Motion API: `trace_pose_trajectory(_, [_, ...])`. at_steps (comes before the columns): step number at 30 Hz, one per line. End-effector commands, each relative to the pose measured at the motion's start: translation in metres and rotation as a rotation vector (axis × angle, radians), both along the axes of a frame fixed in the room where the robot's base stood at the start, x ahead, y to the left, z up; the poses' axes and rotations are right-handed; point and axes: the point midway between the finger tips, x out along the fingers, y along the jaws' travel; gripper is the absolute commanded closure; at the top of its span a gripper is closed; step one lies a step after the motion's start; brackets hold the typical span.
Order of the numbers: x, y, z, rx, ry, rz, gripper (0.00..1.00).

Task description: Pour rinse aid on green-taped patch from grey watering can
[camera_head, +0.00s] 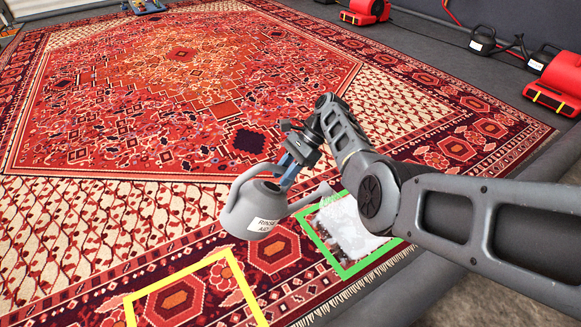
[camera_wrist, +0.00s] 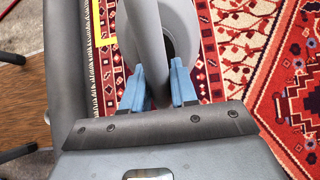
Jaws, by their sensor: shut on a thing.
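The grey watering can (camera_head: 246,206) with a white "RINSE AID" label hangs above the rug in the head view. My gripper (camera_head: 290,165) is shut on its handle. The can is tilted, with its spout pointing right toward the green-taped patch (camera_head: 343,262). In the wrist view, the blue fingers of my gripper (camera_wrist: 160,90) close around the can's grey handle (camera_wrist: 150,35), with the can body (camera_wrist: 197,40) beyond. Inside the green tape lies a whitish area, partly hidden by my arm. I cannot tell whether any liquid flows.
A yellow-taped square (camera_head: 232,272) lies on the red patterned rug (camera_head: 190,100), left of the green one. A grey curb (camera_head: 385,300) runs along the rug's near right edge.

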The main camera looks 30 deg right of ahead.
Motion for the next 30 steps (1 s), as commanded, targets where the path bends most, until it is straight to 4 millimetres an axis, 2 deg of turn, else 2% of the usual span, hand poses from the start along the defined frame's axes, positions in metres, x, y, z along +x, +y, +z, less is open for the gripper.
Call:
trace_pose_trajectory(23, [0.004, 0.052, 0.003, 0.001, -0.003, 0.0, 1.0])
trace_pose_trajectory(30, [-0.009, 0.052, 0.005, 0.002, -0.002, -0.001, 1.0])
